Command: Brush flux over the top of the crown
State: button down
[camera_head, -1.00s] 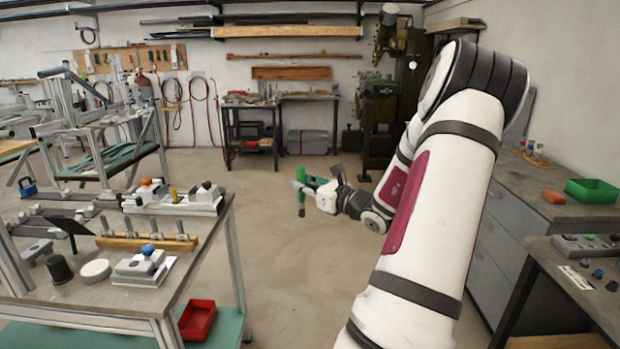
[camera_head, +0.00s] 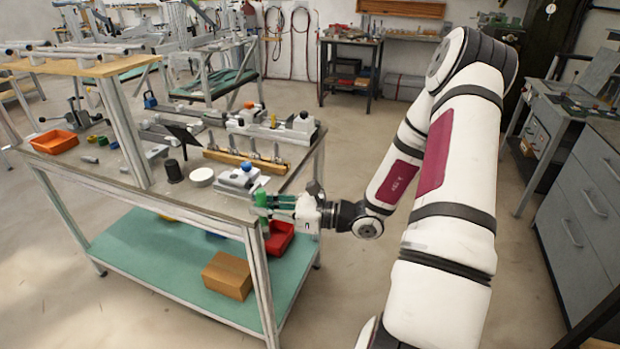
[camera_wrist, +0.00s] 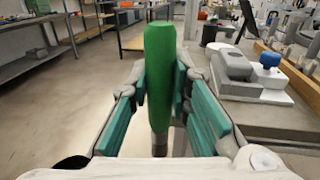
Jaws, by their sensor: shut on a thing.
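My gripper (camera_head: 270,205) is shut on a green-handled brush (camera_wrist: 158,70), held upright between the green finger pads. The handle's top also shows in the head view (camera_head: 261,197); the brush's lower end is mostly hidden in the wrist view. My gripper is beside the near right corner of the workbench (camera_head: 150,195). A grey clamp block with a blue knob (camera_head: 240,179) sits on the bench close by, and also shows at the right of the wrist view (camera_wrist: 250,75). I cannot tell which part is the crown.
A white disc (camera_head: 201,177) and black cup (camera_head: 173,171) stand left of the clamp block. A wooden rack of metal pegs (camera_head: 245,161) lies behind. A red bin (camera_head: 279,238) and brown box (camera_head: 228,276) are on the lower shelf.

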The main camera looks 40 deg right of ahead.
jog(key=w+a+f+n+g+y, duration=0.1)
jog(key=a+f+g+y, duration=0.1)
jog(key=a, duration=0.4)
jog(key=w+a+f+n+g+y, duration=0.1)
jog(key=w+a+f+n, duration=0.1)
jog(key=a, duration=0.4)
jog(key=shift+w+f+g+y, duration=0.15)
jog(key=shift+w+g+y, duration=0.15)
jog(key=shift+g+y, duration=0.1)
